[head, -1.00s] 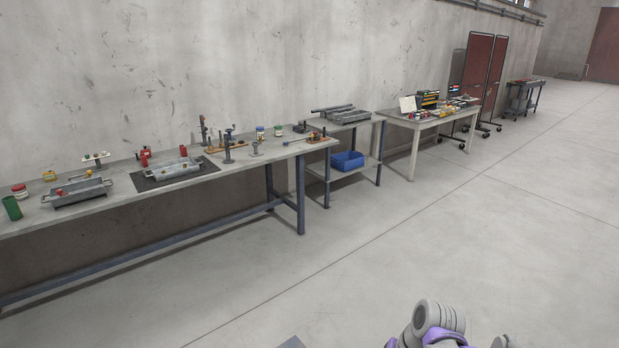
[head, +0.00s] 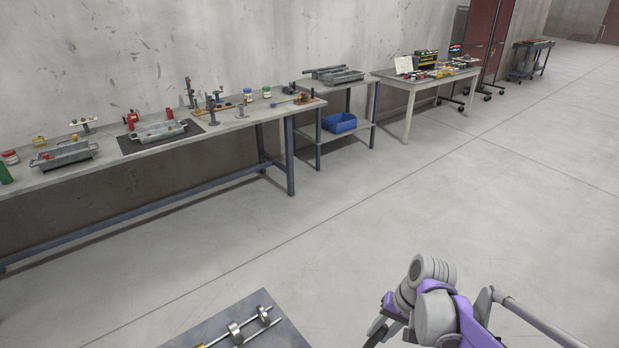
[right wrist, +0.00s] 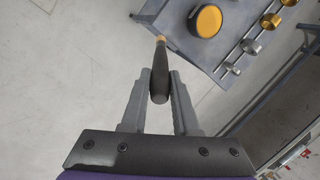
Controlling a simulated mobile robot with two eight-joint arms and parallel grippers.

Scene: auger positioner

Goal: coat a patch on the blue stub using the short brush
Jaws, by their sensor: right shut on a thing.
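My right gripper (right wrist: 159,78) is shut on a dark handle with a tan end, which looks like the short brush (right wrist: 160,60). In the right wrist view the handle stands between the two grey fingers, its tan end pointing away from the gripper. In the head view my right gripper (head: 377,332) is at the bottom edge, mostly cut off, and the brush cannot be made out. I cannot pick out the blue stub in either view. My left gripper is not in view.
A grey tabletop (head: 262,338) with metal rods and collars (head: 234,329) is at the bottom; the right wrist view shows a round yellow-topped thing (right wrist: 208,20) on it. A long workbench (head: 232,126) with trays and fixtures lines the wall. Open floor (head: 400,200) lies between.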

